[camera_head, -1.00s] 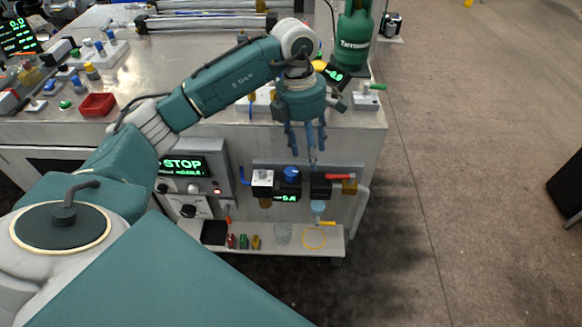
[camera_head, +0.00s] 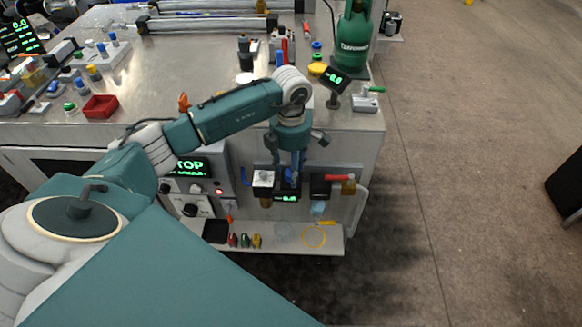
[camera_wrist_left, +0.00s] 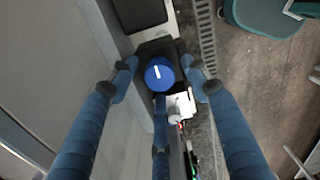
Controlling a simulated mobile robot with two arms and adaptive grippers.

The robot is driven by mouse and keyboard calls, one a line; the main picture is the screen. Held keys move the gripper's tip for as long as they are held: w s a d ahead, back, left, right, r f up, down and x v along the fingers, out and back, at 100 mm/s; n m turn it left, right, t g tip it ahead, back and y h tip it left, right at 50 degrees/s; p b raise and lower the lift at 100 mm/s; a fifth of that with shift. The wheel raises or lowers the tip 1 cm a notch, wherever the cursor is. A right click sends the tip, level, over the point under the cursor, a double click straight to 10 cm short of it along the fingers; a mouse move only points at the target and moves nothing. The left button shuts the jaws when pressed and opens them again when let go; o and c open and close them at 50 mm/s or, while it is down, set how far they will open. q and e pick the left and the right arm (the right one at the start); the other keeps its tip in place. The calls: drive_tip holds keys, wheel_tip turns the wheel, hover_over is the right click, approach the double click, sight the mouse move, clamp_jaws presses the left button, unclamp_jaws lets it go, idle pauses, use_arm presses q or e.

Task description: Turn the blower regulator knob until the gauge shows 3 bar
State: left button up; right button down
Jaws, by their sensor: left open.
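The blue regulator knob (camera_wrist_left: 160,74) with a white mark on top shows in the left wrist view. It sits on a dark block on the bench's front face. My left gripper (camera_head: 290,178) is above the knob, fingers pointing down, and largely hides it in the head view. The gripper is open, with fingertips on either side of the knob and a third finger near it; I cannot tell whether they touch it. The small gauge display (camera_head: 286,198) below the knob has green digits too small to read surely. My right gripper is not in view.
A white-topped fitting (camera_head: 263,179) stands left of the knob, and a red-handled valve (camera_head: 338,178) stands right. A control panel display (camera_head: 192,167) is further left. A shelf (camera_head: 275,243) with small fittings and a yellow ring lies below. Floor at right is mostly clear.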

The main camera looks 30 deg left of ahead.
use_arm(q)
drive_tip(key=shift+c, duration=0.5)
drive_tip(key=c, duration=1.1)
drive_tip(key=shift+o, duration=0.2)
drive_tip(key=shift+n, duration=0.3)
drive_tip(key=n+b, duration=0.1)
drive_tip(key=n, duration=0.2)
drive_tip(key=shift+f, duration=0.1)
drive_tip(key=n, duration=1.6)
drive_tip(key=shift+d, duration=0.1)
drive_tip(key=shift+n, duration=0.3)
